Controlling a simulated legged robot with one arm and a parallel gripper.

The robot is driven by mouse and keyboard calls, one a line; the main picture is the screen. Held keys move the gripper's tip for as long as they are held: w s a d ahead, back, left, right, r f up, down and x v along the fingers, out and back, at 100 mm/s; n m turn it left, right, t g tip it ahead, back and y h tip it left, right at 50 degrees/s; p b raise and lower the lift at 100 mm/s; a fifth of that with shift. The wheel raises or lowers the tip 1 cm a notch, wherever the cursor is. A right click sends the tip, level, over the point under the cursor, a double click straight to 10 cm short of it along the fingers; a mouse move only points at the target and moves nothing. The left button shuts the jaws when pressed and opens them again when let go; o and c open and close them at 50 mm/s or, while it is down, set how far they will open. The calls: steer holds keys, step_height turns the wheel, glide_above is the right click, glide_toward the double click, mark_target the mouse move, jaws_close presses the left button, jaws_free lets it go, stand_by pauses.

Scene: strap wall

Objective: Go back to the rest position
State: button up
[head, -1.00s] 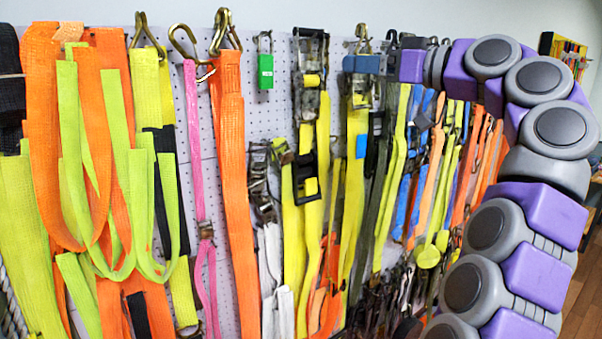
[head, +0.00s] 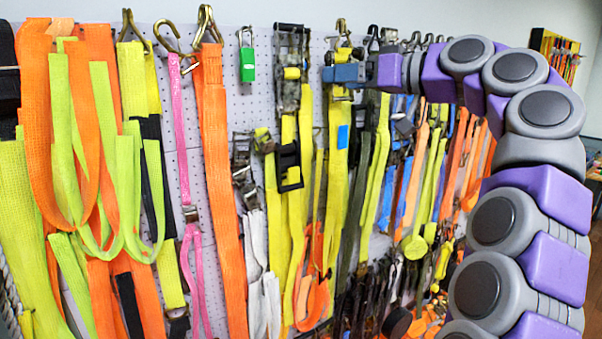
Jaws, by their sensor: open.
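My arm, in purple and grey segments, rises at the right of the head view and bends over to the left. At its far end my gripper (head: 338,75) shows as a small blue-grey part in front of the upper strap wall. It is open, and I see nothing held in it. It overlaps a yellow strap (head: 336,150) in the picture; whether it touches the strap I cannot tell. The fingertips are small and hard to make out.
Orange (head: 219,170), yellow-green and pink (head: 179,110) straps hang from hooks on a perforated wall panel (head: 262,110). A green padlock (head: 248,66) hangs between them. Ratchet buckles and more straps crowd the middle. A framed rack (head: 556,55) shows at the far right.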

steer(key=s+a+f+m+g+h+b, duration=0.1)
steer(key=s+a+f+g+b, duration=0.2)
steer(key=f, duration=0.5)
steer(key=s+a+f+m+g+h, duration=0.1)
steer(key=s+a+f, duration=0.1)
steer(key=a+f, duration=0.4)
steer(key=s+f+m+g+h+b, duration=0.1)
steer(key=s+f+h+b, duration=0.1)
steer(key=s+f, duration=0.5)
steer(key=s+f+m+g+h+b, duration=0.15)
steer(key=s+f, duration=0.25)
steer(key=f, duration=0.8)
steer(key=s+d+f+m+g+h+b, duration=0.1)
steer(key=s+d+f, duration=0.3)
steer(key=s+f, duration=0.5)
steer(key=s+d+f+m+g+h+b, duration=0.1)
steer(key=s+d+f+h, duration=0.3)
steer(key=s+f, duration=0.5)
steer(key=s+d+f+m+g+h+b, duration=0.2)
steer(key=s+d+f, duration=0.3)
steer(key=s+f, duration=0.4)
step_height(320, 180, down, 2)
steer(key=shift+d+f+g+h+b, duration=0.1)
steer(key=shift+d+g+h+b, duration=0.25)
steer(key=shift+g, duration=0.5)
steer(key=shift+a, duration=0.15)
